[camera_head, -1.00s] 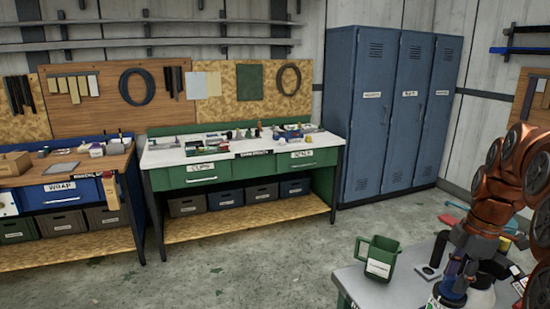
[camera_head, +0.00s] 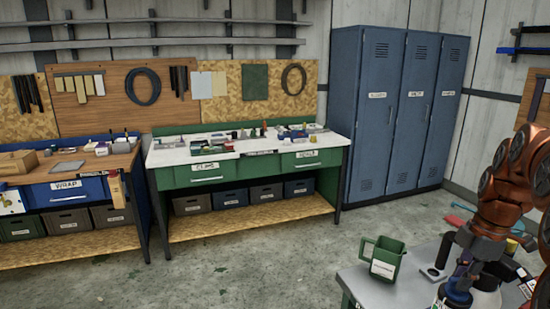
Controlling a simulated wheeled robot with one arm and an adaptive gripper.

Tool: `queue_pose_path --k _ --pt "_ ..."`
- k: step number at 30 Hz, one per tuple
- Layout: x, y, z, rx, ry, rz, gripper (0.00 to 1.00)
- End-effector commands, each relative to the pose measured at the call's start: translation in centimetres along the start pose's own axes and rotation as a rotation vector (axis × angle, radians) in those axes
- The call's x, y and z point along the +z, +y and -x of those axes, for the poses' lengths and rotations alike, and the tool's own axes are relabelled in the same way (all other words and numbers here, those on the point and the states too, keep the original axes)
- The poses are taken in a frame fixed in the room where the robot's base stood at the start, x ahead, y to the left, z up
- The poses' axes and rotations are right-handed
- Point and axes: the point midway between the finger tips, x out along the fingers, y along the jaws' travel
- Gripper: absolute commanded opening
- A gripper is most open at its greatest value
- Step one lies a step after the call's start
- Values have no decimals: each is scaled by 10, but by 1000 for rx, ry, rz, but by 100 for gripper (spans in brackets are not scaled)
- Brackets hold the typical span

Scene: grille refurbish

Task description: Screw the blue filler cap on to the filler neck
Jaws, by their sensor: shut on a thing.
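My gripper (camera_head: 463,272) is at the lower right, pointing down over the grey table. It is shut on the blue filler cap (camera_head: 456,292), which shows just below the fingers. The cap sits at the top of a white container (camera_head: 439,304) with a label, cut off by the bottom edge of the picture. The filler neck is hidden under the cap and fingers. I cannot tell how far the cap is seated on it.
A green jug (camera_head: 384,258) with a white label stands on the grey table (camera_head: 362,287), left of my gripper. A second whitish container (camera_head: 485,296) is close on the right. A green workbench (camera_head: 205,178) and blue lockers (camera_head: 378,120) stand behind, with open floor between.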

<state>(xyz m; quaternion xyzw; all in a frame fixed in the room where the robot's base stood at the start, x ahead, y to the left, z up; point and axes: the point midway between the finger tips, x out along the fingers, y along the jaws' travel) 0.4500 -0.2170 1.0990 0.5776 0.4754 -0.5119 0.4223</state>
Motion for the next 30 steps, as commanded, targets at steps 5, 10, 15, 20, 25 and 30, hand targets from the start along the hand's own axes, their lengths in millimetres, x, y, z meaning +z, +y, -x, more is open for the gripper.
queue_pose_path --k 5,10,15,20,25,30 --pt "0 0 -2 -2 0 0 0" --pt "0 0 -3 -3 0 0 0" --pt "1 -1 -4 -5 0 -1 0" --pt "1 -1 -5 -7 0 -1 0" --pt "1 -1 -6 -9 0 -1 0" --pt "1 -2 -8 -10 0 -13 0"
